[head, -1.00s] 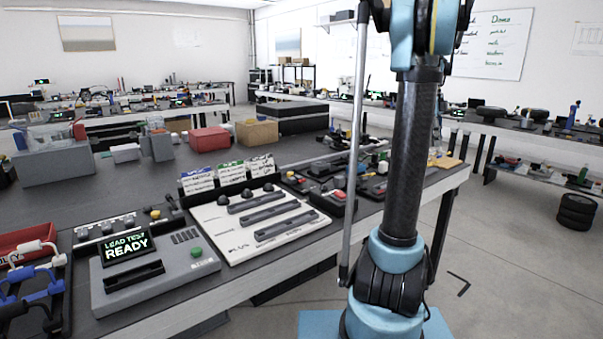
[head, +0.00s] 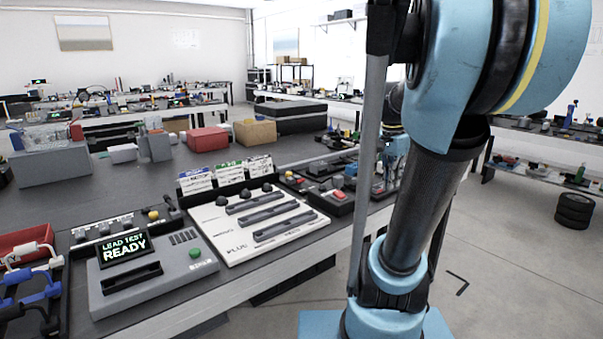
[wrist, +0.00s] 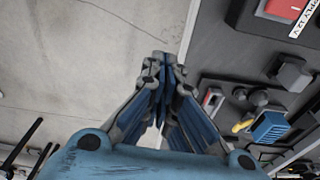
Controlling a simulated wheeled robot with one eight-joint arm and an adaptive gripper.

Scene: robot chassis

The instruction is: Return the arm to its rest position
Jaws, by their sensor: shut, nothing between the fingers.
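My arm (head: 428,200) rises from its blue base at the right of the head view, with its large blue joint at the top right, close to the camera. My gripper (wrist: 162,62) shows in the middle of the wrist view. Its fingers meet at the tips, with nothing between them. It points down past the edge of the workbench (wrist: 215,48), with bare floor (wrist: 90,60) to its left. In the head view the arm's far part shows behind the upright link, over the bench's right side; the fingertips cannot be made out there.
On the bench stand a grey tester reading "LEAD TEST READY" (head: 150,275), a white slotted panel (head: 262,225), a red box (head: 208,139) and a cardboard box (head: 255,132). Small devices (head: 335,195) lie near the bench edge by my arm. The floor at right (head: 510,250) is mostly clear.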

